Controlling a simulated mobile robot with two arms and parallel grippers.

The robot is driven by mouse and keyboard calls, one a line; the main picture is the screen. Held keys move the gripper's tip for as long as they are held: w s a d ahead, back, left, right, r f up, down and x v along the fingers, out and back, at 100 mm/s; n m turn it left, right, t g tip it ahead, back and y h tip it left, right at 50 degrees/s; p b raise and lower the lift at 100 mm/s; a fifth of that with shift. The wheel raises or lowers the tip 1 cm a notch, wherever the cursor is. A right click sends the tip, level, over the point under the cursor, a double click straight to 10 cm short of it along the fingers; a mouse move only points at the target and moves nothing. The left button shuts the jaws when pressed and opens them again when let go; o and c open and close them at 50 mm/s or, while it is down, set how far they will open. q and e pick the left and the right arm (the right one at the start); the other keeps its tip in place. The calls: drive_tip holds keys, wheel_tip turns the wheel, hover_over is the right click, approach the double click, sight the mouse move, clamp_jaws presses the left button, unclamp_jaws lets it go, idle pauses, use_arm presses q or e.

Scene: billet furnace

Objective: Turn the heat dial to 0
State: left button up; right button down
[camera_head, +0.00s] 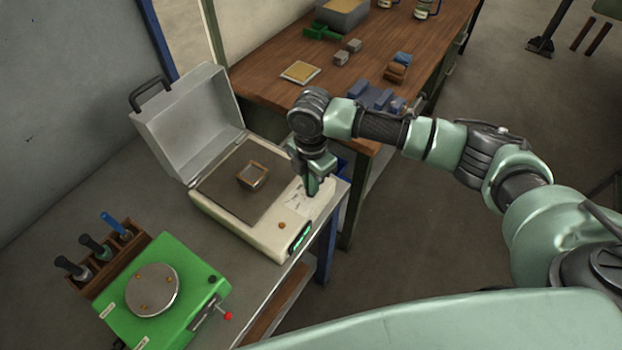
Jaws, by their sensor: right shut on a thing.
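The billet furnace (235,225) is a cream box on the grey bench, with its grey lid (190,125) standing open. A small brown square frame (253,176) lies on its dark plate. My right gripper (313,190) points down onto the right end of the furnace's top panel, beside a white label (294,199). It is shut on the heat dial, which its fingers hide, so the dial's setting cannot be read. My left gripper is not in view.
A green machine (190,290) with a round metal plate and a red-knobbed lever stands at the front left, beside a wooden rack of tools (110,262). A wooden table (270,78) behind holds blocks, a tray and blue parts.

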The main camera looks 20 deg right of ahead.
drive_tip(key=shift+r+n, duration=0.1)
drive_tip(key=shift+n, duration=0.2)
idle(0.4)
drive_tip(key=c, duration=1.5)
unclamp_jaws()
wheel_tip(320, 180, up, 7)
drive_tip(key=shift+f+b, duration=0.1)
drive_tip(key=shift+b, duration=0.95)
drive_tip(key=shift+r, duration=0.5)
